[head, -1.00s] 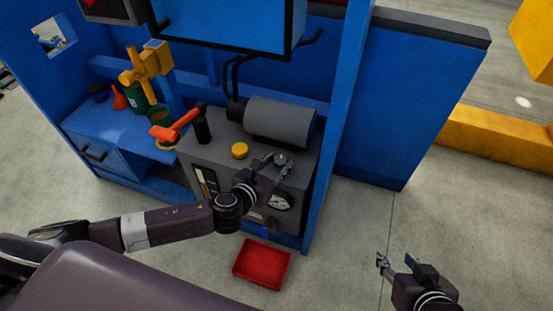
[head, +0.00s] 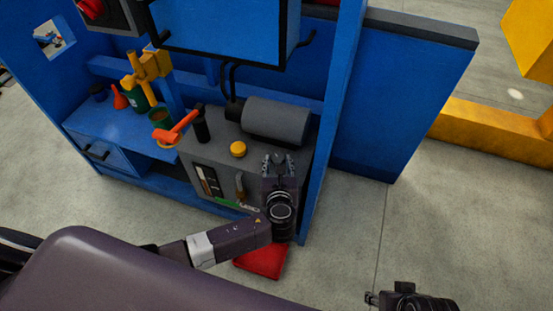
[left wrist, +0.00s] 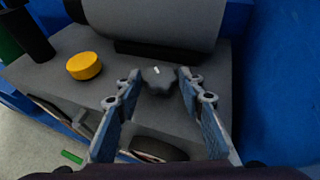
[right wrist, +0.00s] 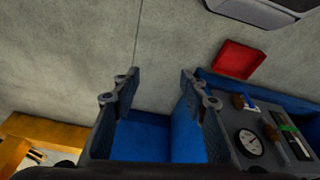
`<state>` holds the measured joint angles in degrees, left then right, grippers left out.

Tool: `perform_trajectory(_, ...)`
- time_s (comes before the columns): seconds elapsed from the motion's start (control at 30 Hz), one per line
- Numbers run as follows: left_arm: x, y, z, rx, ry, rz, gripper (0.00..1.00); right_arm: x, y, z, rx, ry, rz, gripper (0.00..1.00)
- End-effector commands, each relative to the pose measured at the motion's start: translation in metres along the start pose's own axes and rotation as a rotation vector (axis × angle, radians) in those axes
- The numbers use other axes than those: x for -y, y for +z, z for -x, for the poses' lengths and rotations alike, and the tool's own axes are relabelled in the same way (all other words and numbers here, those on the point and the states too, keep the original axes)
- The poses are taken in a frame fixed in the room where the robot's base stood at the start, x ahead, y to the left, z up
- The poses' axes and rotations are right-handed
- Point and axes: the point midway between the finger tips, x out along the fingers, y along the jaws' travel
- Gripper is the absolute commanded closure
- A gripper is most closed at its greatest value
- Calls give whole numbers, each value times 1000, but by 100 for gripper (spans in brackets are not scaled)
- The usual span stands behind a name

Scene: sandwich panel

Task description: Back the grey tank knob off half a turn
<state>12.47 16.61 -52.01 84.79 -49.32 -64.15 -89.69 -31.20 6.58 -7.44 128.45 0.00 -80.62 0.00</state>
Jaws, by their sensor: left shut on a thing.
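The grey tank knob (left wrist: 158,80) is a small dark lobed knob with a white mark, on top of the grey unit (left wrist: 215,85) in front of the grey tank (left wrist: 150,22). My left gripper (left wrist: 158,88) has one finger on each side of it and is shut on it. In the head view the knob (head: 281,158) shows between the fingertips of my left gripper (head: 279,163). My right gripper (right wrist: 160,85) is open and empty, out over the floor to the right; the head view shows it at the lower right (head: 388,298).
A yellow cap (head: 238,149) and a black post with an orange lever (head: 178,128) stand left of the knob. A blue upright (head: 337,110) rises close on the right. A red tray (head: 258,262) lies on the floor below, partly covered by my arm.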

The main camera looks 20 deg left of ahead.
Motion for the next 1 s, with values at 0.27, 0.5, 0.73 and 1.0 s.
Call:
perform_trajectory(0.27, 5, 1, 0, -1, 125, 54, 89, 1, 4, -23, 11, -2, 2, 60)
perform_trajectory(0.5, 5, 0, 0, 0, 183, 77, 89, 2, 6, -31, 15, -3, 2, 60)
perform_trajectory(0.73, 5, 0, -1, 1, 195, 82, 89, 2, 7, -33, 15, -3, 2, 60)
perform_trajectory(1.0, 5, 1, -1, 1, 195, 82, 63, 2, 7, -33, 15, -3, 2, 60)
